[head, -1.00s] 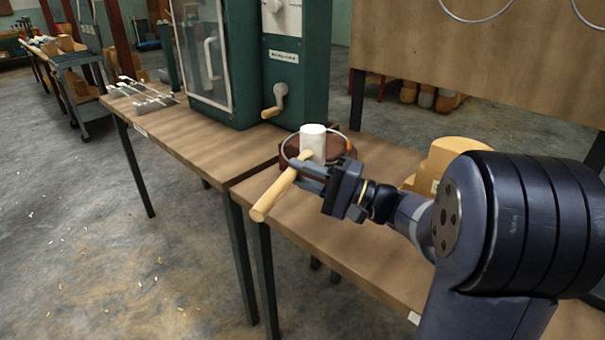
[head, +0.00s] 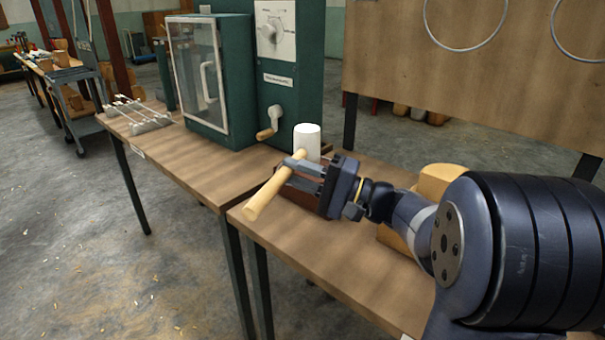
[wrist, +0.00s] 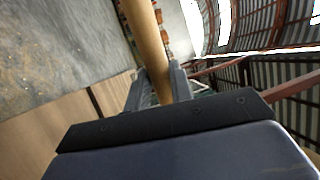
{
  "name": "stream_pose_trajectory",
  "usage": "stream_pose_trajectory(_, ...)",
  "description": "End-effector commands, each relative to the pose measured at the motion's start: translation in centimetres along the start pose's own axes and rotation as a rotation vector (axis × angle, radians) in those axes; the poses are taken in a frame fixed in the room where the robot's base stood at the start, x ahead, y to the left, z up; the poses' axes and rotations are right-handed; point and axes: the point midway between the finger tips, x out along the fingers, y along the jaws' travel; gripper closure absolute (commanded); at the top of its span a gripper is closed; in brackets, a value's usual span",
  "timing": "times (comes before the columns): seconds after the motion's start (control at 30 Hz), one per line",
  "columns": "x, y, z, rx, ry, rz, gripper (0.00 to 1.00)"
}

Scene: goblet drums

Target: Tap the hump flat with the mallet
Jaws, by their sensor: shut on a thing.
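The mallet has a white cylindrical head (head: 307,140) and a pale wooden handle (head: 262,200). My gripper (head: 292,170) is shut on the handle near the head. The handle points down and to the left in the head view. In the wrist view the handle (wrist: 148,45) runs up between the fingers (wrist: 155,85). A dark red-brown round body (head: 305,195) shows behind and below the gripper on the near table. Most of it is hidden by my gripper and the mallet. I cannot make out a hump on it.
A green machine (head: 290,75) with a hand crank (head: 270,122) stands behind the mallet on the adjoining table (head: 175,160). A yellowish wooden block (head: 432,180) sits behind my arm. The near table's front part (head: 310,255) is clear. A board with metal rings (head: 480,90) stands behind.

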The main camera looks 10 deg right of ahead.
Motion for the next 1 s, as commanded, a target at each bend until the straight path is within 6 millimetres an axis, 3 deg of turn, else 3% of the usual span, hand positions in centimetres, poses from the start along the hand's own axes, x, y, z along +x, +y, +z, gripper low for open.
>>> stream_pose_trajectory(0.3,0.1,-1.0,-0.1,-0.007,0.002,-0.002,1.0)
stream_pose_trajectory(0.57,0.1,-0.7,-0.1,-0.007,0.002,-0.002,1.0)
stream_pose_trajectory(1.0,-1.1,4.9,0.0,-0.007,0.001,-0.002,1.0)
